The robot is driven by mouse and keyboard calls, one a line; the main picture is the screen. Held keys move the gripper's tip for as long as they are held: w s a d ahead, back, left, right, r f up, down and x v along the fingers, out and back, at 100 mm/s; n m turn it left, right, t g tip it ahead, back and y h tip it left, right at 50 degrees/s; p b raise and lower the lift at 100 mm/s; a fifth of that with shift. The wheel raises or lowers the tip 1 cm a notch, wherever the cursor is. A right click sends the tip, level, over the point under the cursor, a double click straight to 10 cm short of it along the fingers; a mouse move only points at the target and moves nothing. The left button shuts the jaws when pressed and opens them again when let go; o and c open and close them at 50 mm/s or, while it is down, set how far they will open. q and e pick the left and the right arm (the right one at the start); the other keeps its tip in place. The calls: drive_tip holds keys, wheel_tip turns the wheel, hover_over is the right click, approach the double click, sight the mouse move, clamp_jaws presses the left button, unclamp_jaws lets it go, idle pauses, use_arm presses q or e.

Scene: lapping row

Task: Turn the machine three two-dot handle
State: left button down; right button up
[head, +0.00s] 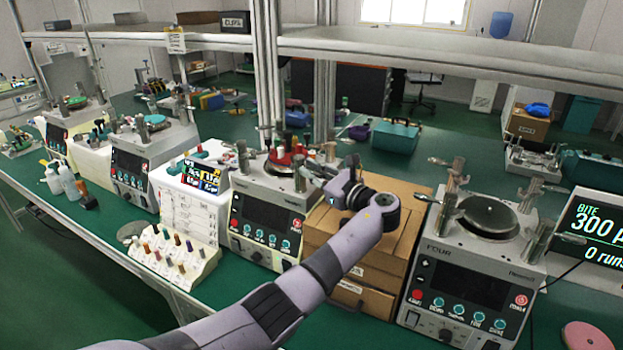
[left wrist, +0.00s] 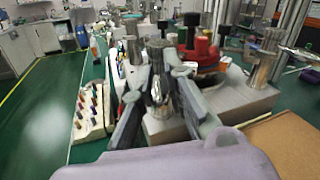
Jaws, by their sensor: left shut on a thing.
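Machine three (head: 268,213) is the grey lapping machine in the middle of the bench, with a red-topped round plate (head: 284,160) and several metal clamp posts on top. My left gripper (head: 314,172) reaches over its right front corner. In the left wrist view, my left gripper (left wrist: 160,80) has its two dark fingers on either side of a shiny metal handle (left wrist: 158,98) on the machine's top, and is shut on it. Its dot marks are too small or hidden to read. My right gripper is not in view.
Machine four (head: 468,262) stands to the right, past cardboard boxes (head: 385,255). A white rack of coloured pegs (head: 170,255) sits at the front left of machine three, also seen in the left wrist view (left wrist: 91,112). An overhead shelf post (head: 268,75) rises close behind.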

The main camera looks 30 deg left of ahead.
use_arm(q)
drive_tip(key=shift+w+d+n+g+b, duration=0.1)
drive_tip(key=shift+w+n+g+b, duration=0.1)
drive_tip(key=shift+n+g+b, duration=0.45)
drive_tip(key=c, duration=1.6)
unclamp_jaws()
drive_tip(key=v, duration=1.2)
drive_tip(key=shift+w+f, duration=0.1)
drive_tip(key=shift+f, duration=0.05)
